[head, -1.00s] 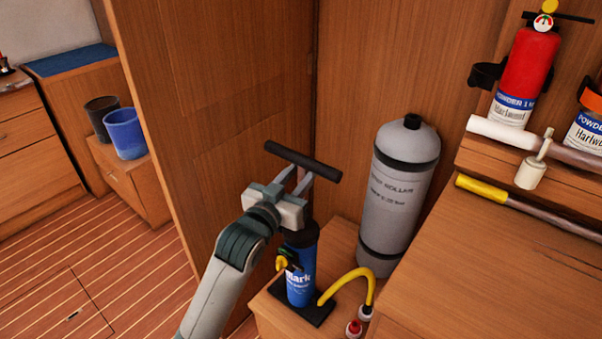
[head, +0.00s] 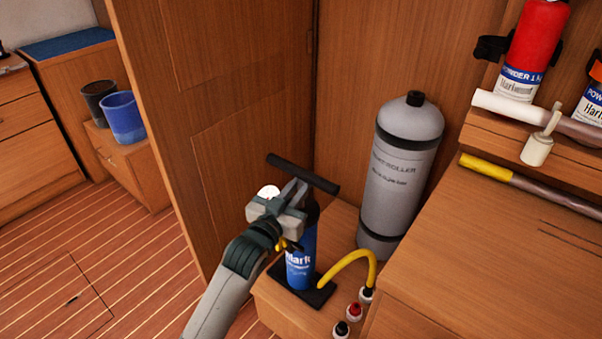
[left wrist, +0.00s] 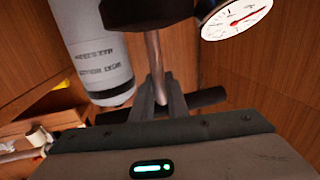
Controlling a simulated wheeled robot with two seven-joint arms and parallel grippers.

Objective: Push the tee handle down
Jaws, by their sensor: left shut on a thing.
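The tee handle (head: 328,185) is a black crossbar on top of a blue hand pump (head: 301,262). The pump stands on a black foot plate on a low wooden ledge. A white gauge (left wrist: 235,18) with a red mark sits beside that top. My gripper hides part of the pump in the head view.
A grey gas cylinder (head: 402,170) stands close behind the pump. A wooden partition rises at left. A wooden counter (head: 480,270) is at right.

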